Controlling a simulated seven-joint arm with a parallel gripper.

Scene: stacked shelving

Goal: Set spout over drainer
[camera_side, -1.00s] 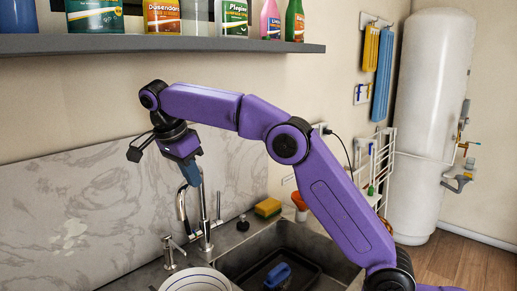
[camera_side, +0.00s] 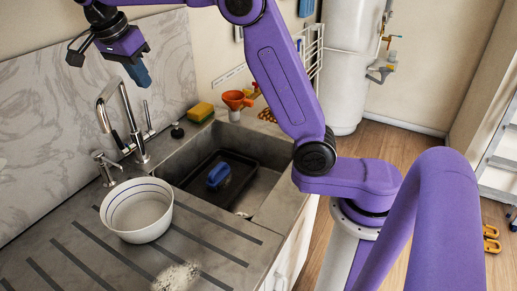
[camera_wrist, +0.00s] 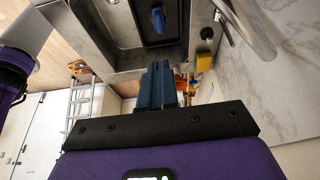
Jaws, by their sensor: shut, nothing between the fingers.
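The spout (camera_side: 108,92) is a chrome, arched tap pipe standing behind the bowl. Its outlet end hangs low to the left of its upright, and I cannot tell exactly what lies below it. In the wrist view the spout (camera_wrist: 248,28) shows at the top right. The drainer (camera_side: 75,235) is the grey grooved board left of the sink basin. My gripper (camera_side: 143,76) is shut and empty, its blue fingers just right of and above the spout's arch in the side view, seemingly apart from it. The shut fingers (camera_wrist: 157,84) also show in the wrist view.
A white bowl (camera_side: 138,218) stands on the drainer. The sink basin (camera_side: 262,190) holds a dark tray with a blue object (camera_side: 219,175). A soap dispenser (camera_side: 106,167), yellow sponge (camera_side: 200,111) and orange funnel (camera_side: 236,99) stand along the back edge.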

